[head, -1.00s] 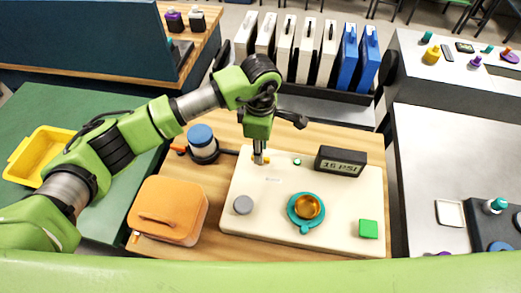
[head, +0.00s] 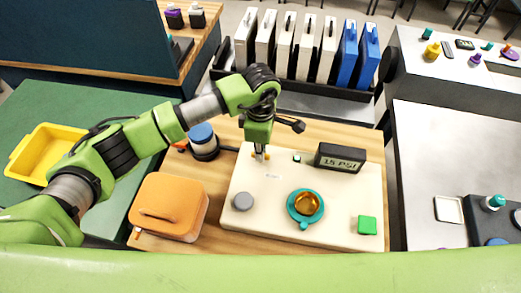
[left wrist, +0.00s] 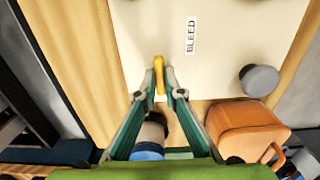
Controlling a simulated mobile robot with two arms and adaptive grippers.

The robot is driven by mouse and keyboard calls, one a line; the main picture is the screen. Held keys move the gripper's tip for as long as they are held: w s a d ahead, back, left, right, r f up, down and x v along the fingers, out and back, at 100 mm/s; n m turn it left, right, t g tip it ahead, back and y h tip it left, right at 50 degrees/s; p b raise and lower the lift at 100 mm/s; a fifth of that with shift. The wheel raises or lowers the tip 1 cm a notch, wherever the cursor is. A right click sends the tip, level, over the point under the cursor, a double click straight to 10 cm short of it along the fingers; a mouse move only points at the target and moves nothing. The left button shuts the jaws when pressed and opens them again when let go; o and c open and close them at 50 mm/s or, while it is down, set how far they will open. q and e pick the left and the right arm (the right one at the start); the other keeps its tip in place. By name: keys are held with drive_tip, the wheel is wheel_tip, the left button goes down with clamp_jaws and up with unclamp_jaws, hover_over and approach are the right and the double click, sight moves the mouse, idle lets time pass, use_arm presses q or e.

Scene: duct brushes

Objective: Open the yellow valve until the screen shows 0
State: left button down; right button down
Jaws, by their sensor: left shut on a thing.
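The yellow valve (left wrist: 159,70) is a small lever on the cream panel (head: 270,215), near its upper left corner in the head view. A label reading BLEED lies beside it in the left wrist view. My left gripper (head: 261,156) reaches down onto the valve, and in the left wrist view its fingers (left wrist: 159,95) are shut on the lever from both sides. In the head view the gripper hides part of the lever. The black screen (head: 342,159) at the panel's upper right reads 15 PSI. My right gripper is not in view.
The panel also carries a grey knob (head: 243,202), a teal ring with an amber dome (head: 307,204) and a green block (head: 367,225). A blue-topped canister (head: 203,139) stands left of the panel. An orange case (head: 168,208) sits at its lower left.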

use_arm(q)
drive_tip(key=n+b, duration=0.3)
drive_tip(key=shift+f+n, duration=0.2)
drive_tip(key=shift+n, duration=0.1)
drive_tip(key=n+b, duration=0.4)
drive_tip(key=n, duration=0.1)
drive_tip(key=shift+n, duration=0.3)
drive_tip(key=n+b, duration=0.3)
drive_tip(key=n, duration=0.1)
drive_tip(key=shift+r, duration=0.1)
drive_tip(key=shift+r+n+b, duration=0.15)
drive_tip(key=shift+n+b, duration=0.6)
drive_tip(key=shift+n, duration=1.05)
drive_tip(key=c, duration=2.1)
unclamp_jaws()
drive_tip(key=shift+c, duration=0.2)
wheel_tip(320, 180, up, 12)
